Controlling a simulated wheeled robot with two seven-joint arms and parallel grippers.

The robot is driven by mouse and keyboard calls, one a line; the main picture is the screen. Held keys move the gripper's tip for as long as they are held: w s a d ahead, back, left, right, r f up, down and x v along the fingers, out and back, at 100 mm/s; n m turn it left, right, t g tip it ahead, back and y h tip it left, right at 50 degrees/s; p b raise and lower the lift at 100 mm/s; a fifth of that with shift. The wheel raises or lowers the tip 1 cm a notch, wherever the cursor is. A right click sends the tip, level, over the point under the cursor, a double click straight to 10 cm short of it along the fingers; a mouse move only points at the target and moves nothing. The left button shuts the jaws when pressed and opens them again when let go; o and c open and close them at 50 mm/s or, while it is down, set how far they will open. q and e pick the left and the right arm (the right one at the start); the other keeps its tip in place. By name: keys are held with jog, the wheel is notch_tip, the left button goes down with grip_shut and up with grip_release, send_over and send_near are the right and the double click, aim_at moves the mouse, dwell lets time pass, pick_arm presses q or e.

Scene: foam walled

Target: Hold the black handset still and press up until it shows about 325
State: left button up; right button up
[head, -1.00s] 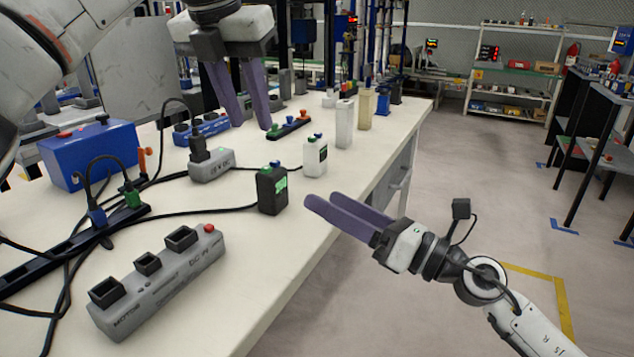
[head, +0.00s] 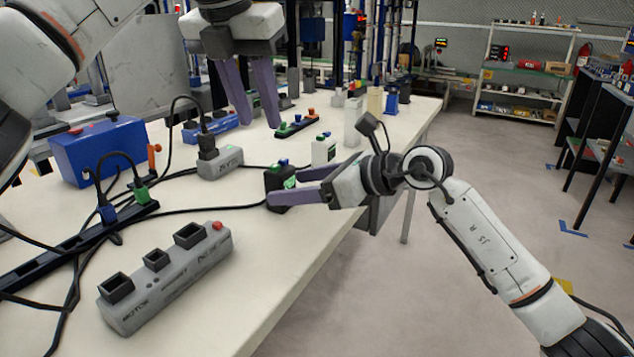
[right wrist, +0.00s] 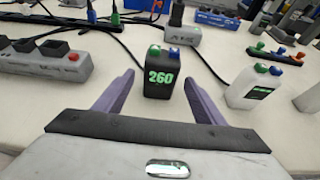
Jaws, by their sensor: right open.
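The black handset (head: 279,181) stands upright on the white table near its right edge. In the right wrist view the handset (right wrist: 161,75) shows 260 in green digits, with a green button and a blue button on top. My right gripper (head: 283,188) is open, with its purple fingers on either side of the handset; in the right wrist view (right wrist: 160,90) gaps show between fingers and handset. My left gripper (head: 258,108) hangs above the table farther back, its two purple fingers apart and nothing seen between them.
A white handset (head: 324,149) stands just behind the black one. A grey socket block (head: 165,278) lies at the front, a blue box (head: 92,152) at the left. Black cables cross the table, one running to the black handset. A green-and-orange button strip (head: 297,126) lies farther back.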

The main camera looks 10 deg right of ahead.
aim_at(290, 186)
jog(key=shift+x, duration=2.15)
jog(key=shift+r, duration=0.1)
jog(key=shift+c, duration=0.3)
jog(key=c, duration=1.1)
pick_arm(q)
grip_shut()
pick_arm(e)
jog(key=shift+c, duration=0.2)
